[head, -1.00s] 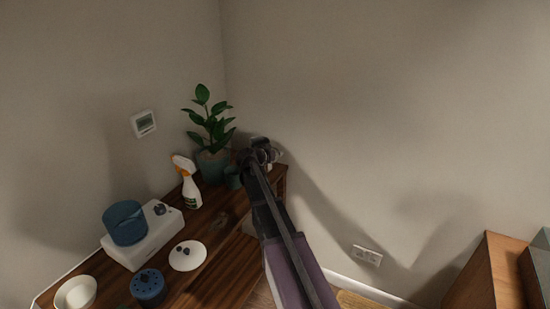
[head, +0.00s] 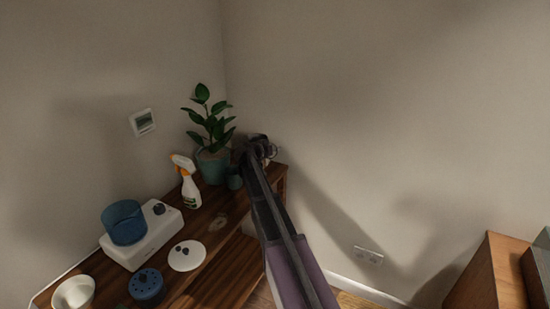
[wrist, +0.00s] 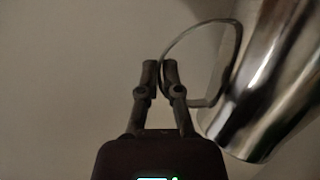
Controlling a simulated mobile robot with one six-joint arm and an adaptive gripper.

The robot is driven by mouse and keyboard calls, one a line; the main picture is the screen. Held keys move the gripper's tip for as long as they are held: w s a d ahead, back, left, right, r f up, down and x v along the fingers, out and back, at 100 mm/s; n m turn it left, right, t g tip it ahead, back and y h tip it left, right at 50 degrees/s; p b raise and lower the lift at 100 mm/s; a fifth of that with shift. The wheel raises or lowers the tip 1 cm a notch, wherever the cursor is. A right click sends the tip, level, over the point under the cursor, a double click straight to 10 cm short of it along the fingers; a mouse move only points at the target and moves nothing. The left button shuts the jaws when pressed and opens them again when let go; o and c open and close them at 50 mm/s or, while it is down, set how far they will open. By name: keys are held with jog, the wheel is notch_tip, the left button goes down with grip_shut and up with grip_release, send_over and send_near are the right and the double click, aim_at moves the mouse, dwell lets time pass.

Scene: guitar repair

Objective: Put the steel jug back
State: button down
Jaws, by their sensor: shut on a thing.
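The steel jug (wrist: 265,85) fills the right side of the wrist view, shiny and slanted in the picture. Its thin loop handle (wrist: 238,45) reaches left to my fingertips. My gripper (wrist: 160,70) is shut on the handle, with the jug's body beside the fingers. In the head view my gripper (head: 260,148) is at the far right end of the wooden bench, near the corner wall. The jug is mostly hidden there by my gripper and arm. I cannot tell from the head view whether it touches the bench.
Walls stand close behind.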

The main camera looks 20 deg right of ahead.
jog(key=shift+f+b, duration=1.2)
jog(key=shift+f, duration=0.25)
jog(key=c, duration=0.8)
grip_release()
jog(key=p+v, duration=0.4)
jog(key=v, duration=0.8)
